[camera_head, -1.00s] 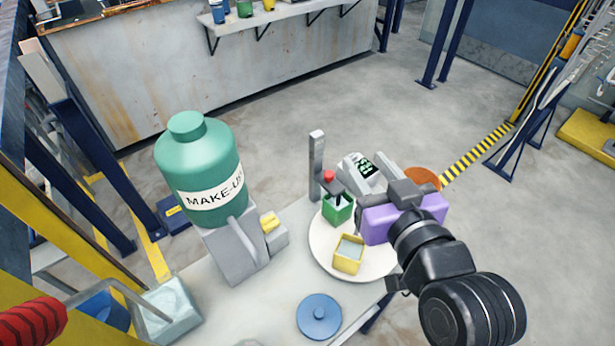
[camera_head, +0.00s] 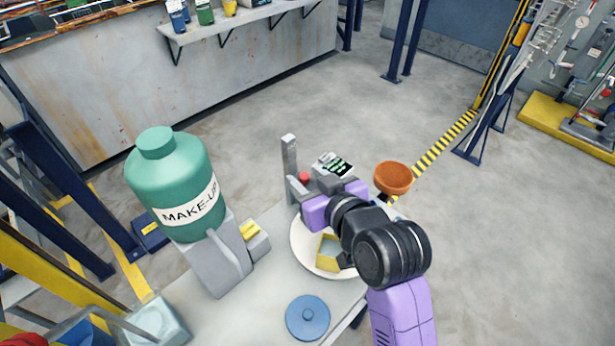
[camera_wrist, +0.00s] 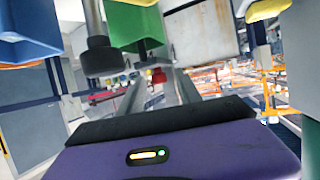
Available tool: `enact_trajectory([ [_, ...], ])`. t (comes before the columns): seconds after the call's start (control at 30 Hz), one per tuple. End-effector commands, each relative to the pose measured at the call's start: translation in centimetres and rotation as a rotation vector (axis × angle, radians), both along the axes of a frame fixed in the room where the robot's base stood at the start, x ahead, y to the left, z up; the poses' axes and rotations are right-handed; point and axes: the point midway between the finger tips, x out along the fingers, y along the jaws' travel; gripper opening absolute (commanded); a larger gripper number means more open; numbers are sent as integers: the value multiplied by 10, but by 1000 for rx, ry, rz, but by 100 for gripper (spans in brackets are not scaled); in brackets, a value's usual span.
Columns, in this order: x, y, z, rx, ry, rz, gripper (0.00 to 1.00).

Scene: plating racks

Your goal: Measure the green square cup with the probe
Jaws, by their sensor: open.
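The green square cup (camera_wrist: 135,25) shows at the top of the wrist view; in the head view it is hidden behind my gripper and wrist. A grey probe with a black end (camera_wrist: 100,55) shows just left of it in the wrist view; whether they touch I cannot tell. My gripper (camera_head: 312,192) is open by the grey upright post (camera_head: 290,165) and red knob (camera_head: 304,177). The meter with a lit screen (camera_head: 335,163) stands behind it. I see nothing held between the fingers.
A yellow square cup (camera_head: 327,250) sits on the round white plate (camera_head: 300,250). A blue square cup (camera_wrist: 25,30) shows in the wrist view. The green MAKE-UP bottle (camera_head: 175,185) stands left, a blue lid (camera_head: 307,317) in front, and an orange bowl (camera_head: 393,177) right.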

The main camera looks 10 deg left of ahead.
Motion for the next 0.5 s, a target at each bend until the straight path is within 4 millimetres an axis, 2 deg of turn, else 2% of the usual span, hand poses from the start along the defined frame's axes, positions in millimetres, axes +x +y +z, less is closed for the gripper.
enact_trajectory([
  [0.23, 1, 1, 0, 1, -1, 0, 41],
  [0.27, 1, 1, 0, 1, -1, 0, 37],
  [0.43, 1, 1, 0, 1, -1, 0, 4],
  [0.5, 1, 1, 0, 1, -1, 0, 0],
])
